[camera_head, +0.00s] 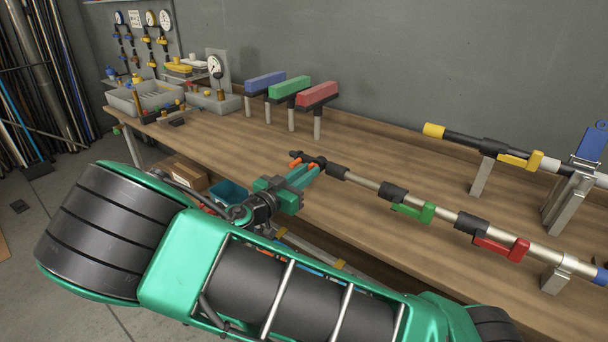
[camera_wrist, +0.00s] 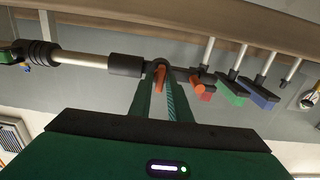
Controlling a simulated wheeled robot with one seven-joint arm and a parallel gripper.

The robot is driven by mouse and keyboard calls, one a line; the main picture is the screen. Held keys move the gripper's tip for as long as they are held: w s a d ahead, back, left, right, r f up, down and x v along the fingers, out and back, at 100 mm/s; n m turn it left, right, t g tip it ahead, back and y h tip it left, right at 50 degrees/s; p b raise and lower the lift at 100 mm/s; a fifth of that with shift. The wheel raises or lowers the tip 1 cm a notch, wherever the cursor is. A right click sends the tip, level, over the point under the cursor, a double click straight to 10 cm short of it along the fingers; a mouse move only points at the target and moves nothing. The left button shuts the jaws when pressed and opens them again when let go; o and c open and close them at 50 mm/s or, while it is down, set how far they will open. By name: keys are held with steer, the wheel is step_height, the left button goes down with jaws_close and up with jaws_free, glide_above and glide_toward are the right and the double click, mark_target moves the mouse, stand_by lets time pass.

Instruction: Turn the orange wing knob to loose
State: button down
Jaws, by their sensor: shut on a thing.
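The orange wing knob (camera_head: 296,163) is at the left end of the long pipe on the bench, beside a black fitting. My gripper (camera_head: 306,174) reaches it from the front left, and its fingers partly hide it. In the wrist view my gripper (camera_wrist: 161,68) is shut on an orange piece (camera_wrist: 160,78) between its fingertips. Another orange piece (camera_wrist: 197,87) shows just right of the fingers there. I cannot tell the knob's exact angle.
The pipe (camera_head: 363,181) runs right, carrying green (camera_head: 414,212) and red (camera_head: 502,248) valve handles. Blue (camera_head: 265,83), green (camera_head: 289,91) and red (camera_head: 316,95) blocks stand on posts behind. A second pipe with a yellow handle (camera_head: 521,160) stands back right. Bare wood lies between the pipes.

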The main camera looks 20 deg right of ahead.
steer(key=n, duration=0.5)
steer(key=shift+n, duration=0.3)
steer(key=n, duration=0.6)
steer(key=shift+w+f, duration=0.1)
steer(key=n, duration=0.5)
steer(key=shift+f+n, duration=0.1)
steer(key=shift+n, duration=0.3)
steer(key=shift+f+n, duration=0.15)
steer(key=shift+n, duration=2.05)
